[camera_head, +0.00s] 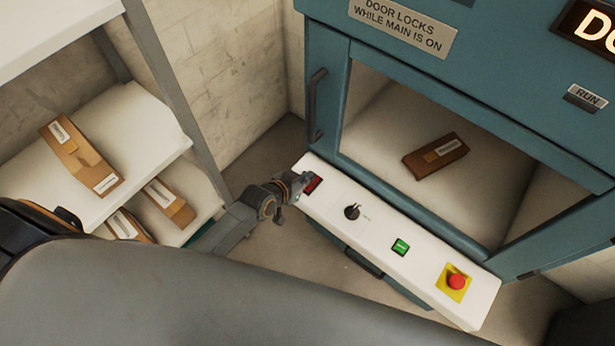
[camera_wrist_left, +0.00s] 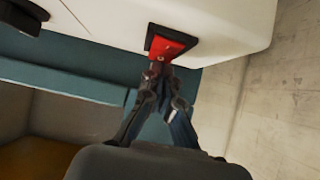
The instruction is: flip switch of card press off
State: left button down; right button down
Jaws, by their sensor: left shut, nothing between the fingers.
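The card press is a teal machine (camera_head: 330,110) with a white control panel (camera_head: 375,238) along its front. A red rocker switch (camera_head: 314,184) in a dark frame sits at the panel's left end. It also shows in the left wrist view (camera_wrist_left: 168,45). My left gripper (camera_head: 303,181) is shut and empty, with its fingertips at the near edge of the switch. In the left wrist view the closed tips (camera_wrist_left: 159,70) overlap the lower edge of the red rocker; whether they press on it I cannot tell. The fingertips partly hide the switch. My right gripper is not in view.
The panel also carries a black knob (camera_head: 352,211), a green button (camera_head: 400,247) and a red stop button (camera_head: 457,282) on yellow. A brown packet (camera_head: 435,155) lies behind the machine's window. A shelf (camera_head: 130,130) with several brown packets stands at left.

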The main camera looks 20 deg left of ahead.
pick_arm(q)
jog(key=shift+f, duration=0.25)
jog(key=shift+w+r+p, duration=0.1)
jog(key=shift+r+p, duration=0.05)
jog(key=shift+p, duration=0.15)
jog(key=shift+w+d+g+p, duration=0.1)
jog(key=shift+g+p, duration=0.2)
jog(key=shift+p, duration=0.25)
jog(key=shift+f+b, duration=0.35)
jog(key=shift+w+d+r, duration=0.2)
jog(key=shift+w+d, duration=0.05)
jog(key=shift+w, duration=0.45)
